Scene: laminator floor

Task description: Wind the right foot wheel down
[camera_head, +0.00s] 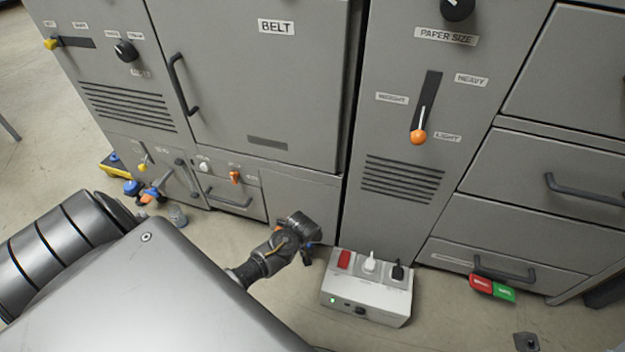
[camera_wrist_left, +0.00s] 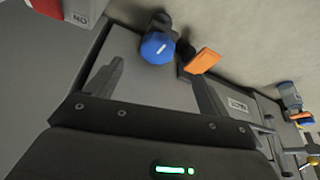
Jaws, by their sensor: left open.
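In the left wrist view a blue wheel (camera_wrist_left: 157,47) on a dark stem, the right foot wheel, sits just beyond and between my fingertips. An orange tab (camera_wrist_left: 204,61) stands beside it, close to the right-hand finger. My left gripper (camera_wrist_left: 156,70) is open with nothing between its pads, and I see no contact with the wheel. In the head view my left gripper (camera_head: 308,237) is low at the cabinet's bottom edge, below the BELT door (camera_head: 260,85). My right gripper is not in view.
A grey power box (camera_head: 365,298) with a red switch and plugs stands on the floor just right of my left gripper.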

